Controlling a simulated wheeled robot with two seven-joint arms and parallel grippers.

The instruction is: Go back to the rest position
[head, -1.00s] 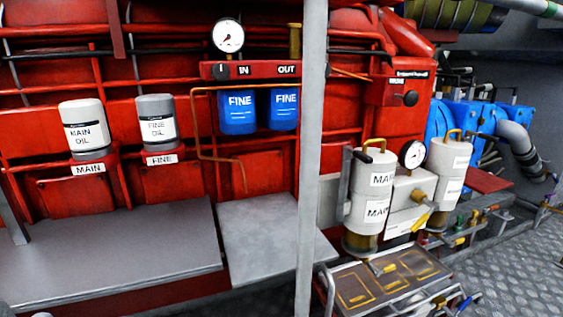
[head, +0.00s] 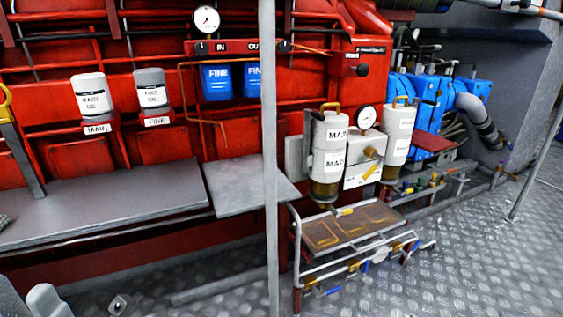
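The task names no object. In front of me is a red engine housing (head: 228,143) with two canisters mounted on it, a main oil filter (head: 93,97) and a fine oil filter (head: 152,95). Two blue fine filters (head: 216,83) hang under a red bar with a round gauge (head: 206,19) above it. The second blue filter is partly hidden by a pole.
A grey vertical pole (head: 270,210) stands close in front. Grey ledges (head: 110,207) run along the housing. White twin filters (head: 328,160) stand behind a low pipe-framed rack (head: 345,228). Blue machinery (head: 420,100) is at right. Checkered metal floor (head: 440,260) is clear at front right.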

